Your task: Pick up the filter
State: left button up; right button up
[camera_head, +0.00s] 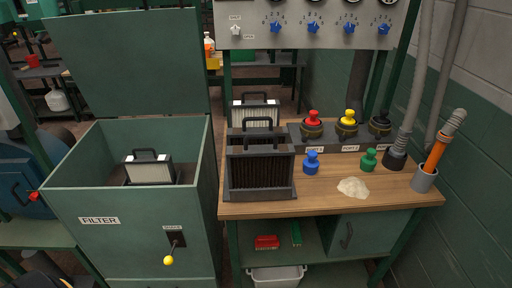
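A white pleated filter (150,170) with a black frame and top handle sits upright inside the open green cabinet (100,220) labelled FILTER, at the left. A dark, dirty-looking filter (262,160) with a black handle stands in a dark holder (258,192) on the wooden bench. Another white filter (256,112) with a black handle stands right behind it, its lower part hidden. Neither of my grippers shows in this view.
The cabinet lid (130,65) is raised. A yellow-knobbed lever (168,259) is on its front. On the bench (300,207) are red (313,118), yellow (348,117), blue (311,163) and green (368,159) plugs, a powder pile (353,188) and a grey cup (424,179) at right.

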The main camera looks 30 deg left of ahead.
aim_at(238, 110)
jog(key=u, duration=0.55)
jog(key=i+j+u, duration=0.2)
jog(key=j+u, duration=0.15)
jog(key=i+j+u, duration=0.45)
jog(key=j+u, duration=0.2)
